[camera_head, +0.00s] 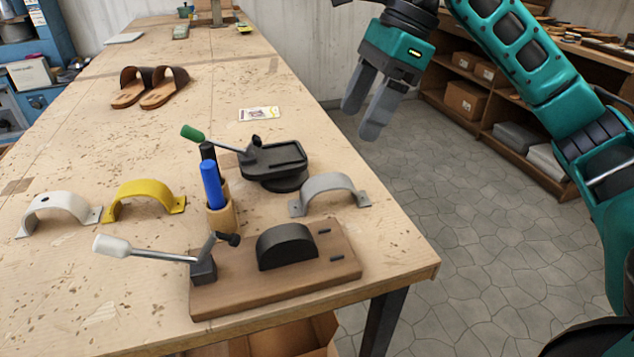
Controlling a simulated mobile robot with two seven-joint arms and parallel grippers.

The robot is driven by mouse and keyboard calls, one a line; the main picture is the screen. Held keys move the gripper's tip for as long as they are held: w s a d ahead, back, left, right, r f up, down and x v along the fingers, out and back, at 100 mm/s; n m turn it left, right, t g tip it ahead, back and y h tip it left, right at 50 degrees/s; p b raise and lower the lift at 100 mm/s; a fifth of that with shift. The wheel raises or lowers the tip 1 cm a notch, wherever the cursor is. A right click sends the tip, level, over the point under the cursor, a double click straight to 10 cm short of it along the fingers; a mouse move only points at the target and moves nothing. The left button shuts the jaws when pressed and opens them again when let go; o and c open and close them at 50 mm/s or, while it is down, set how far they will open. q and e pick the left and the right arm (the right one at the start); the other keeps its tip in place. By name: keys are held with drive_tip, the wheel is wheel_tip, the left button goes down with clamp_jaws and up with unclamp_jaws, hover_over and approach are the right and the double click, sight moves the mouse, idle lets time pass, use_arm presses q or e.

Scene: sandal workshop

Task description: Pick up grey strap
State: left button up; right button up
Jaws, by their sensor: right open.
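The grey strap (329,192) is an arched band with flat end tabs. It stands on the wooden table near its right edge, behind the wooden jig board. My right gripper (372,116) is teal with grey fingers. It is open and empty, beyond the table's right edge, above and to the right of the grey strap and well apart from it. My left gripper is not in view.
A yellow strap (146,196) and a white strap (58,211) stand at the left. A jig board (330,267) with a white-handled lever, a pen holder (222,216) and a black clamp device (273,161) surround the grey strap. Sandals (150,87) lie farther back.

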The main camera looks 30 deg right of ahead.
hover_over(331, 180)
drive_tip(key=d, duration=0.2)
drive_tip(key=f, duration=0.4)
drive_tip(key=f+b, duration=0.1)
drive_tip(key=f, duration=0.1)
drive_tip(key=shift+s, duration=0.35)
drive_tip(key=shift+w+a+f, duration=0.1)
drive_tip(key=shift+a+f, duration=0.2)
drive_tip(key=shift+f, duration=0.3)
drive_tip(key=x, duration=0.5)
drive_tip(key=shift+d+f, duration=0.1)
drive_tip(key=shift+d, duration=0.1)
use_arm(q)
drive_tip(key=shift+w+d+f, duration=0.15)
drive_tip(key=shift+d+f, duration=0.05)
use_arm(e)
drive_tip(key=c, duration=1)
